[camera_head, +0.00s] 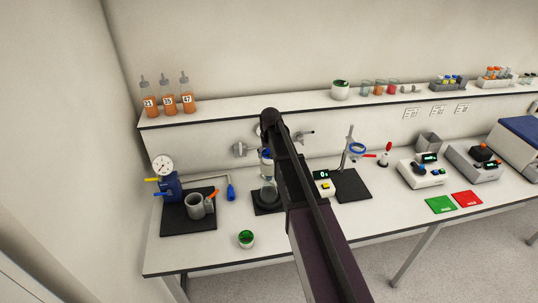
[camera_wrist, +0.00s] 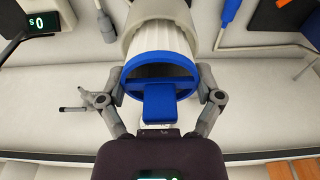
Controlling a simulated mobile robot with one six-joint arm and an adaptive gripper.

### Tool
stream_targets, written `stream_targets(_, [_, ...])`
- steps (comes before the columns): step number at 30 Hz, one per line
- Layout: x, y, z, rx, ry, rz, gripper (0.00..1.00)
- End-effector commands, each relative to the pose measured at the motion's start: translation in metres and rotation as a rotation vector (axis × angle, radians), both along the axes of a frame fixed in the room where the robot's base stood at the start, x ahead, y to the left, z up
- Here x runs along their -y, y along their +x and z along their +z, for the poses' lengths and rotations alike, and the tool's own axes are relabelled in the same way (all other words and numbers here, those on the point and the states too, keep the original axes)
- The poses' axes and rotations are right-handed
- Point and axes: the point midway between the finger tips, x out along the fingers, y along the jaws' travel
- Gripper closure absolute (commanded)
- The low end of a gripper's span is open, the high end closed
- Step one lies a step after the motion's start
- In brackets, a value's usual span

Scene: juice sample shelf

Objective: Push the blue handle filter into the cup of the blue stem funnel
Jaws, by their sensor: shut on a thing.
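The blue handle filter (camera_wrist: 160,72) shows in the wrist view as a white pleated body with a blue rim and a blue handle tab towards me.
A pressure gauge stand (camera_head: 163,166) and grey beaker (camera_head: 194,206) are at left. A ring stand (camera_head: 350,150) and scale display (camera_head: 321,175) are at right. The shelf (camera_head: 225,112) runs behind, close to my wrist.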

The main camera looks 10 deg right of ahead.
Motion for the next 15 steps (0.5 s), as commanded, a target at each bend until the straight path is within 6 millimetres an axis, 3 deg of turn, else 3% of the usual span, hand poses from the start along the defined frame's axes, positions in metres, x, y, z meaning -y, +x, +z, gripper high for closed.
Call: stream_targets(15, [0.000, 0.000, 0.016, 0.000, 0.000, 0.000, 0.49])
